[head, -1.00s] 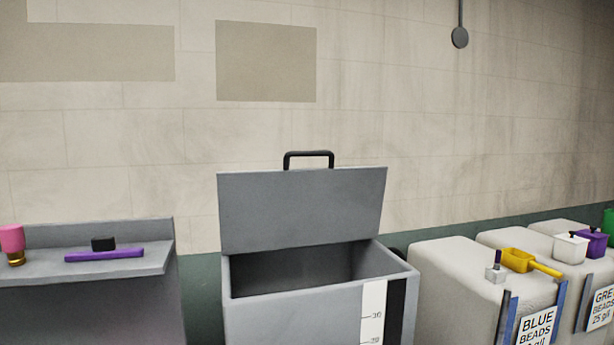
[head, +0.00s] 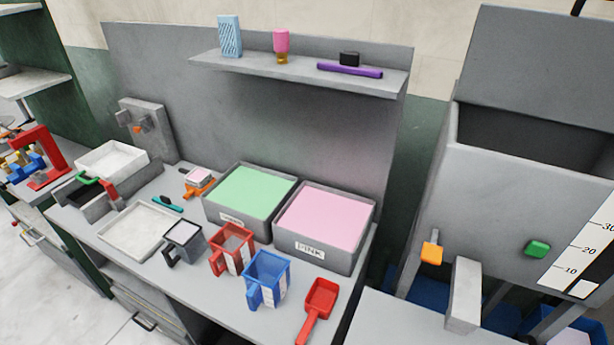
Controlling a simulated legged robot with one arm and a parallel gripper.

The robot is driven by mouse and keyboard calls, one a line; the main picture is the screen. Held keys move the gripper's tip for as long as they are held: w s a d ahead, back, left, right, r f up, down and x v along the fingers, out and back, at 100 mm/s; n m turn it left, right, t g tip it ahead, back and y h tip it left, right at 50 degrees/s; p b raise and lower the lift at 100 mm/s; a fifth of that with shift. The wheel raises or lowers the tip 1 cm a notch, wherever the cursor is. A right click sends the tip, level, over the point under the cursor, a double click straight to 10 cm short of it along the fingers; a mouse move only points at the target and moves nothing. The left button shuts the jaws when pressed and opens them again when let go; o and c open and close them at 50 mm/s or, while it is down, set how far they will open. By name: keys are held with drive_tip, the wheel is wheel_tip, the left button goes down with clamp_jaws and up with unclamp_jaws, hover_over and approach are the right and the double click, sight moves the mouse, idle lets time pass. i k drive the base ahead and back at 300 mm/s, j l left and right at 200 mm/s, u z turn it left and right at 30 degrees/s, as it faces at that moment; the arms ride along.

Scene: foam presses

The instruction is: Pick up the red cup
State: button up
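The red cup (head: 231,249) is a square, open-topped measuring jug with a white marked strip and a handle on its left. It stands upright on the grey bench in the head view. A grey cup (head: 184,242) stands to its left and a blue cup (head: 268,279) to its right, nearer the front. The blue cup is close to it; I cannot tell whether they touch. The green and pink bins stand behind it. My gripper is not in view.
Behind are a green-filled bin (head: 248,194) and a pink-filled bin (head: 322,220). A red scoop (head: 319,306) lies at the right front. A white tray (head: 140,230) lies left. A shelf (head: 300,70) overhangs the bench. A grey hopper (head: 530,190) stands right.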

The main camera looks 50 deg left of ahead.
sight(233, 248)
drive_tip(key=u, duration=2.45)
drive_tip(key=k+l+z, duration=0.25)
drive_tip(key=k+z, duration=0.15)
drive_tip(key=k+l+z, duration=0.65)
drive_tip(key=l+z, duration=0.15)
drive_tip(key=u, duration=1.35)
drive_tip(key=i+j+z, duration=0.1)
drive_tip(key=i+j, duration=1)
